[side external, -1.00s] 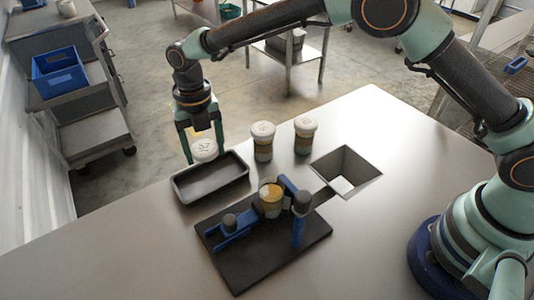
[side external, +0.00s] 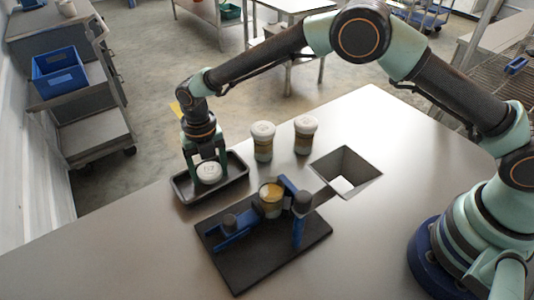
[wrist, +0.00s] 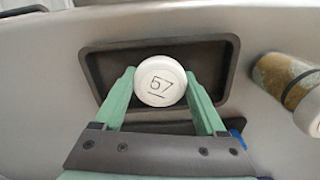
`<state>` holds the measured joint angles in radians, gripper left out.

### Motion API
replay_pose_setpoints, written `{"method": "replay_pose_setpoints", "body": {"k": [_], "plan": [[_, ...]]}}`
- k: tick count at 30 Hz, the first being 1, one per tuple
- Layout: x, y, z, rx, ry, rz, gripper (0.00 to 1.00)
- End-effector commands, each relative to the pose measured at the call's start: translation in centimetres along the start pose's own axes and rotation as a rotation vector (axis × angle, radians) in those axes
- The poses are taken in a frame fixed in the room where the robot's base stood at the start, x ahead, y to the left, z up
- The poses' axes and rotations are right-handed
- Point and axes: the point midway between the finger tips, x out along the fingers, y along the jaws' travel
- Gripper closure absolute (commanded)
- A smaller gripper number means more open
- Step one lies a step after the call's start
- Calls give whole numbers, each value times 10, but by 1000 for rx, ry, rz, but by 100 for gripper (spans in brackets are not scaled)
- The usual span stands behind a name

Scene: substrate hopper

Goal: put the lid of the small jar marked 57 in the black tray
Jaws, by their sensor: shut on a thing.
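The white round lid (wrist: 160,81) marked 57 is between the green fingers of my gripper (wrist: 162,92) in the wrist view. My gripper (side external: 208,172) is shut on the lid (side external: 209,173), which is within the outline of the black tray (side external: 184,194) in the side view. The tray (wrist: 232,60) shows behind the lid in the wrist view. I cannot tell whether the lid touches the tray floor. An open jar (side external: 271,203) with brownish contents stands upright in the blue clamp on the black base.
Two lidded jars, one nearer the tray (side external: 263,142) and one farther right (side external: 305,135), stand behind the fixture (side external: 235,270). A square opening (side external: 358,165) is cut in the table right of them. The table's front is clear.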

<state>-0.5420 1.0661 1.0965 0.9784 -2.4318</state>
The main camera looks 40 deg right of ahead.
Motion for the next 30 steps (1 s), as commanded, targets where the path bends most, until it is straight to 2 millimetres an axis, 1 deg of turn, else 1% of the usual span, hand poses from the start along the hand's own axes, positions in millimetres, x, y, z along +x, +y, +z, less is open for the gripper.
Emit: {"method": "replay_pose_setpoints", "body": {"k": [1,6,26,27,28,29,30], "plan": [[3,0,0,0,1,-1,62],[6,-1,-1,0,1,-1,62],[9,-2,-2,-1,5,-4,62],[9,-2,-2,-1,5,-4,19],[9,-2,-2,-1,5,-4,7],[9,-2,-2,-1,5,-4,0],[9,-2,-2,-1,5,-4,0]]}}
